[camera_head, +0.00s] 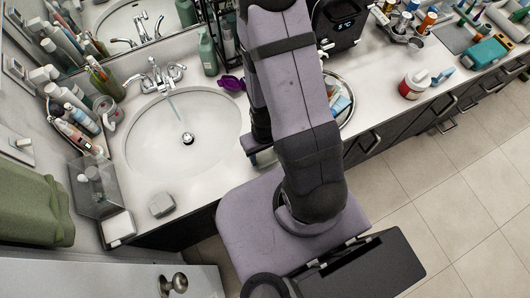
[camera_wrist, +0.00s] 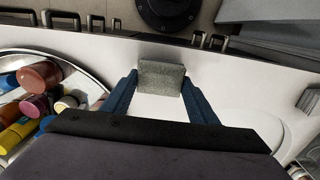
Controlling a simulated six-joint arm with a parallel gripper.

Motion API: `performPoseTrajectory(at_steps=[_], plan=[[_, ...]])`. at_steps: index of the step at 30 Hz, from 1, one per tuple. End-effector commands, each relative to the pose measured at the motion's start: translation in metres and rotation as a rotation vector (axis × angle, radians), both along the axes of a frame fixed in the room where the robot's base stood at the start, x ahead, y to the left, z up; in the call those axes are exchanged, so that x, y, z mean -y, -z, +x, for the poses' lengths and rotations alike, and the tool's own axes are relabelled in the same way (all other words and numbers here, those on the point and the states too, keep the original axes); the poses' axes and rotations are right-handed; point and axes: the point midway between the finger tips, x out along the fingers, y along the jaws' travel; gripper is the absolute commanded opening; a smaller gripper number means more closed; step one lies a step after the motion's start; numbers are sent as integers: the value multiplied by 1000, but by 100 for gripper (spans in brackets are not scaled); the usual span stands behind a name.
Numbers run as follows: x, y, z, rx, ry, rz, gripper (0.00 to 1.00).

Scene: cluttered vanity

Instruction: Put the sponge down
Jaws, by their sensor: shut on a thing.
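The sponge (camera_wrist: 161,78) is a grey-green block between the two blue fingers of my gripper (camera_wrist: 159,82) in the wrist view. My gripper is shut on it, with a finger at each side. It is over the white counter (camera_wrist: 160,107), close to the front edge. I cannot tell whether the sponge touches the counter. In the head view my arm hides the sponge, and only a bit of a blue finger shows beside the arm, right of the sink.
A round tray (camera_wrist: 104,75) with several bottles lies left of my gripper in the wrist view. The sink (camera_head: 183,161) is left of my arm in the head view. A grey block (camera_head: 162,205) and a clear box (camera_head: 97,190) stand at the counter's left end.

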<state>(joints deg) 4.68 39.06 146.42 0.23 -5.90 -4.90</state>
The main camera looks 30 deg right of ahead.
Motion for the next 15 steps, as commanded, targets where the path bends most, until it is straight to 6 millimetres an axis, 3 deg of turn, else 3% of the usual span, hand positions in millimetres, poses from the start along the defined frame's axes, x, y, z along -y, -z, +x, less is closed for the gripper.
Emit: performPoseTrajectory(at_steps=[4,15], plan=[[0,17,-1,-3,-1,0,21],[0,19,0,-1,-1,0,21]])
